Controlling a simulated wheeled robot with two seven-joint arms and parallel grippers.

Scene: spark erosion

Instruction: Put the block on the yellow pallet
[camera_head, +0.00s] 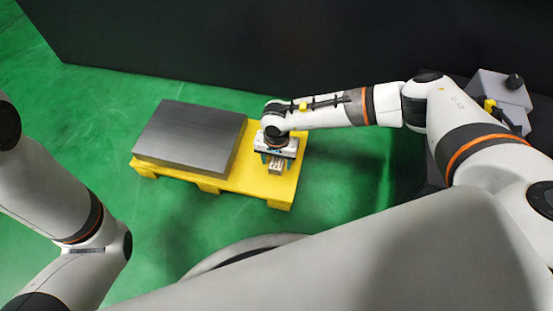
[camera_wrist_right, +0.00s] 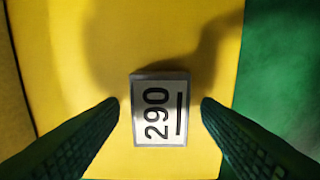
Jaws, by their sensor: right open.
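In the right wrist view the block (camera_wrist_right: 160,112) sits between the two dark fingers, with a gap on each side. My right gripper (camera_head: 276,161) is open and points down over the block, hiding part of it in the head view. The yellow pallet (camera_wrist_right: 130,45) fills most of the wrist view. My left arm shows at the left of the head view, but its gripper does not.
A large dark grey slab (camera_head: 191,137) covers the left part of the pallet, left of my right gripper. Green floor (camera_head: 340,185) lies open around the pallet. A dark wall (camera_head: 210,40) stands behind. A grey device (camera_head: 498,97) stands at the right behind my right arm.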

